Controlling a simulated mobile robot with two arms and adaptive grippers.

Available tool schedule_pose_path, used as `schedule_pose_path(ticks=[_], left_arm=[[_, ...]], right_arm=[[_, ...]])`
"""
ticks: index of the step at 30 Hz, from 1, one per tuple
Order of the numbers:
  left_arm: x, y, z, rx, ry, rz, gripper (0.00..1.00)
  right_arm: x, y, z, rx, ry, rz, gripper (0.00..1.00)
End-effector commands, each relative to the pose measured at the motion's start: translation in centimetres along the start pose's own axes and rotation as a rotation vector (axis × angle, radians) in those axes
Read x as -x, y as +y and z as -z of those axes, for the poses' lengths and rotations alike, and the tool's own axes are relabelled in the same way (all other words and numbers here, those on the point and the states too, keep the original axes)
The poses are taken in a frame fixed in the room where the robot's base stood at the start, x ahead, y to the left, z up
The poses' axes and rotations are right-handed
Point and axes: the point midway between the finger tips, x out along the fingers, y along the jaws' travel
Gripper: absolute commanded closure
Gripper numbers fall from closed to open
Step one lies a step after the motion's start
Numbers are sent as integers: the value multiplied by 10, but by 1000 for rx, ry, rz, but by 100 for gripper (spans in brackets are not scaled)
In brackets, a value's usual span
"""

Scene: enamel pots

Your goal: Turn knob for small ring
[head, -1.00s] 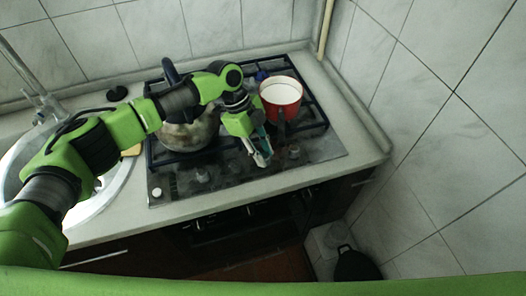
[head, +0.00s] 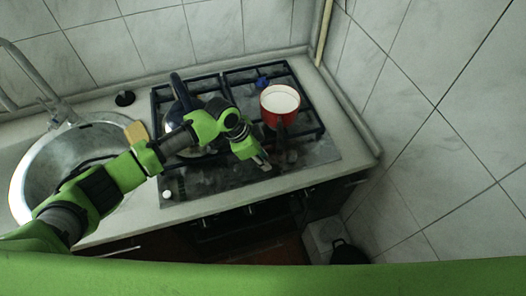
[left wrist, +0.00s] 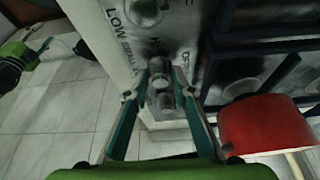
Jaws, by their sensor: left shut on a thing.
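My left gripper (head: 264,163) is at the stove's front control panel, in front of the red pot. In the left wrist view its two fingers (left wrist: 161,88) are shut on a round grey knob (left wrist: 162,99). Printed words are beside the knobs, among them LOW, SMALL and OFF. Another knob (left wrist: 145,12) shows at the top of that view. In the head view the gripper hides the held knob. A green and dark part of mine with a teal sliver (left wrist: 42,46) shows at the left of the wrist view; it may be my right gripper.
The red pot (head: 271,115) with a white inside stands on the right of the stove grate, its handle toward the panel; its side shows in the wrist view (left wrist: 265,125). A kettle (head: 180,90) stands on the left, partly behind my arm. A sink (head: 30,185) is farther left.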

Motion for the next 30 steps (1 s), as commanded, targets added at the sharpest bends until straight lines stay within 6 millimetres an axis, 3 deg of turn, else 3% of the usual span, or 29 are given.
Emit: schedule_pose_path(ticks=[3,12,30], left_arm=[[5,3,3,103,1,41,98],[2,4,3,362,1,148,98],[0,4,3,693,2,288,98]], right_arm=[[21,0,2,0,0,0,60],[46,0,4,0,0,0,60],[53,-2,6,-1,0,4,60]])
